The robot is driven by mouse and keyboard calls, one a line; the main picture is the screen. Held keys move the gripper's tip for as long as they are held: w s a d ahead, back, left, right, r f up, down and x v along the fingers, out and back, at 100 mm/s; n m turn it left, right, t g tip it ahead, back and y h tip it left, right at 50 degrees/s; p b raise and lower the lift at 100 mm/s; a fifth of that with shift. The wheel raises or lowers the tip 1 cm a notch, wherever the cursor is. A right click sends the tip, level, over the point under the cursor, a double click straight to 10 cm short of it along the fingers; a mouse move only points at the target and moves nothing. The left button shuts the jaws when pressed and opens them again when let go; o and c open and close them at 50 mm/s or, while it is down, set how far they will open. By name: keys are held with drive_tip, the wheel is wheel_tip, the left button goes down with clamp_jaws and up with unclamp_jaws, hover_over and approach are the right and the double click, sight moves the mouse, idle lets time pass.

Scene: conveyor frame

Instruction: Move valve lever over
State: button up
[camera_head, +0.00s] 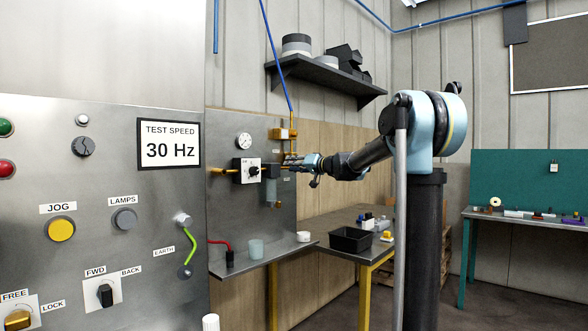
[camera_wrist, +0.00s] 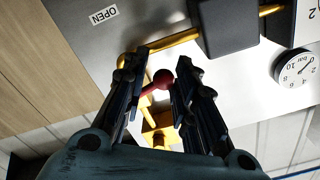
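The valve lever shows in the wrist view as a dark red arm ending in a round red knob (camera_wrist: 162,78). A brass valve body (camera_wrist: 160,130) lies behind and below it in that view. My gripper (camera_wrist: 162,68) is open, with one dark finger on each side of the knob and a gap visible on both sides. In the head view my gripper (camera_head: 289,160) is at the panel, just below an orange-yellow fitting (camera_head: 284,134); the lever itself is too small or hidden there.
A black regulator block (camera_head: 246,171), a gauge (camera_head: 244,143) and brass pipe sit left of my gripper. An OPEN label (camera_wrist: 104,15) is on the panel. Below are a metal shelf (camera_head: 275,249) with a cup and a black bin (camera_head: 351,240). A blue hose (camera_head: 277,60) hangs above.

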drive_tip(key=shift+d+f, duration=0.1)
drive_tip(key=shift+d, duration=0.05)
drive_tip(key=shift+c, duration=0.2)
drive_tip(key=shift+w+d+f, duration=0.2)
drive_tip(key=shift+w+f, duration=0.1)
drive_tip(key=shift+f, duration=0.3)
drive_tip(key=shift+c, duration=0.9)
